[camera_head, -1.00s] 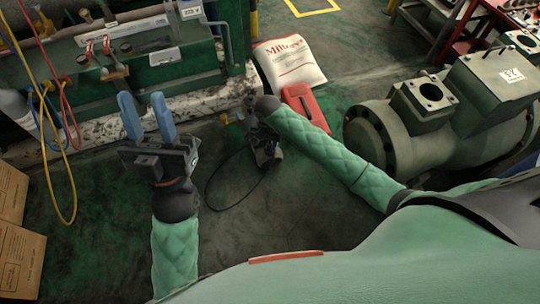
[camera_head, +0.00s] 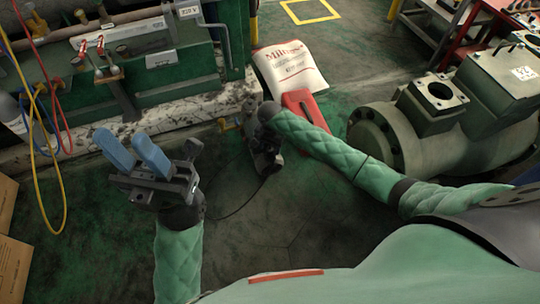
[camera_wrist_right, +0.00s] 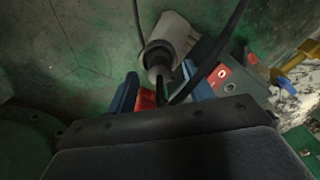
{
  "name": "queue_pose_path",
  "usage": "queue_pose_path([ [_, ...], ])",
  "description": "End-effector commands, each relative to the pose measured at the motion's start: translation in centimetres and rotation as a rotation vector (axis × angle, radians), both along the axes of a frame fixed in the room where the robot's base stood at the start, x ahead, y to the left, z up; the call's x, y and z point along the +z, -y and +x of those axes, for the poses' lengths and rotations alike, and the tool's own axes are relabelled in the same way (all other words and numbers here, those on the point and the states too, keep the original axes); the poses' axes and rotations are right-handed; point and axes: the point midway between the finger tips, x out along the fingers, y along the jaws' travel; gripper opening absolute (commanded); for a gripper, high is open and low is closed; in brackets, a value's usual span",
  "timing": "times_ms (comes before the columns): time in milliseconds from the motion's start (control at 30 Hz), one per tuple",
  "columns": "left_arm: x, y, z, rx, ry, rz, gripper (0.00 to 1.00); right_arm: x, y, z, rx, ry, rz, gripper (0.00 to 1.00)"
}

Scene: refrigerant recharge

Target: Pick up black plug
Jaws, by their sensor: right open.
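My right gripper (camera_head: 266,155) hangs down over the green floor in the head view, its fingertips hidden there. In the right wrist view its two blue fingers (camera_wrist_right: 160,82) are apart and open. A grey, rounded cylindrical part with a dark end (camera_wrist_right: 160,62) lies just beyond and between the fingers; a black cable (camera_wrist_right: 228,35) runs beside it. I cannot tell for sure whether the dark end is the black plug. A thin black cable (camera_head: 240,207) also curves over the floor in the head view. My left gripper (camera_head: 133,153) is open and empty, raised over the floor.
A green machine (camera_head: 165,72) with hoses stands at the upper left. A white bag (camera_head: 290,66) and a red object (camera_head: 304,106) lie beyond my right arm. A large grey-green compressor (camera_head: 440,125) stands at the right. Cardboard boxes (camera_head: 12,250) stand at the left edge.

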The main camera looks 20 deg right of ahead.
Motion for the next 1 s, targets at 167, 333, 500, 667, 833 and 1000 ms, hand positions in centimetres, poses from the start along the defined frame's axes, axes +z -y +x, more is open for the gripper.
queue_pose_path([
  [167, -1.1, 0.3, 0.1, 0.006, -0.008, 0.022, 0.36, -2.1, 0.1, 0.0, 0.000, 0.000, -0.001, 0.52],
  [333, -1.1, 0.3, 0.1, 0.007, -0.011, 0.026, 0.36, -2.1, 0.0, 0.0, 0.000, 0.001, -0.001, 0.52],
  [500, -1.1, 0.3, 0.1, 0.006, -0.009, 0.024, 0.36, -2.1, 0.0, 0.0, 0.000, 0.001, -0.001, 0.28],
  [667, -1.0, 0.3, 0.1, 0.007, -0.008, 0.021, 0.36, -2.1, 0.0, -0.1, 0.000, 0.001, -0.001, 0.08],
  [833, -1.0, 0.3, 0.1, 0.007, -0.007, 0.019, 0.36, -2.1, 0.0, -0.1, 0.001, -0.001, -0.001, 0.08],
  [1000, -0.8, 0.3, 0.1, 0.006, -0.006, 0.019, 0.36, -1.9, 0.0, -0.1, 0.001, -0.001, -0.001, 0.08],
])
